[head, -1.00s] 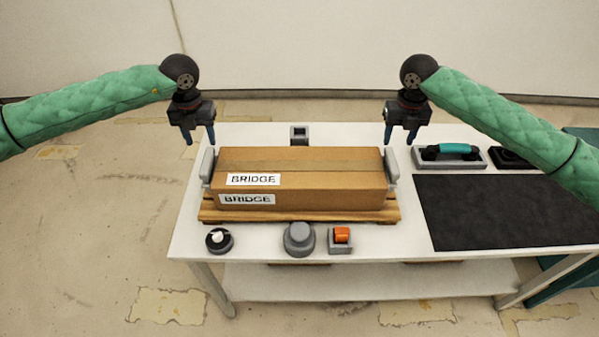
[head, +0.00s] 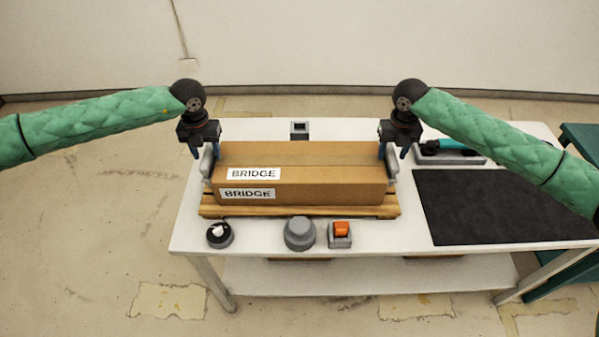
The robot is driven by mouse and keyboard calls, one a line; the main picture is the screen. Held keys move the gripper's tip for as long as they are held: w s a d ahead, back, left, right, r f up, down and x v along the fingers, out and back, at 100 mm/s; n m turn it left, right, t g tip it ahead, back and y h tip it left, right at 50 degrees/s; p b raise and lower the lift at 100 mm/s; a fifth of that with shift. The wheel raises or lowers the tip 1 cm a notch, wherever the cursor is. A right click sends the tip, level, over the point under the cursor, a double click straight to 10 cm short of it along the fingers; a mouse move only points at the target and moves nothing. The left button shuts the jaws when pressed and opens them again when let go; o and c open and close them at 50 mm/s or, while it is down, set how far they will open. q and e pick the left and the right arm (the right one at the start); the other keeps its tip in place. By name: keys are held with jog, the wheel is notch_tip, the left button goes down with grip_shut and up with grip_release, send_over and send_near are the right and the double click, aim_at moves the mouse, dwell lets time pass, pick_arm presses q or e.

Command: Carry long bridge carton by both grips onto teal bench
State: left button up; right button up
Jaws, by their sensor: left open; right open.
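The long brown carton (head: 320,180) with two BRIDGE labels lies on a wooden pallet (head: 300,211) on the white table. A grey grip (head: 207,163) stands at its left end and another grey grip (head: 392,166) at its right end. My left gripper (head: 206,155) is open, with its fingers down at the left grip. My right gripper (head: 393,156) is open, with its fingers down at the right grip. Whether the fingers touch the grips cannot be told. Part of the teal bench (head: 578,250) shows at the far right edge.
A dark mat (head: 490,207) covers the table's right part. In front of the pallet are a black round item (head: 219,235), a grey knob (head: 299,234) and an orange block in a grey holder (head: 340,234). A teal-handled tool (head: 452,149) lies behind the mat, partly behind my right arm.

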pick_arm(q)
jog(key=shift+s, duration=0.1)
pick_arm(e)
jog(key=shift+s, duration=0.1)
pick_arm(q)
grip_shut()
pick_arm(e)
grip_shut()
dwell(1.1)
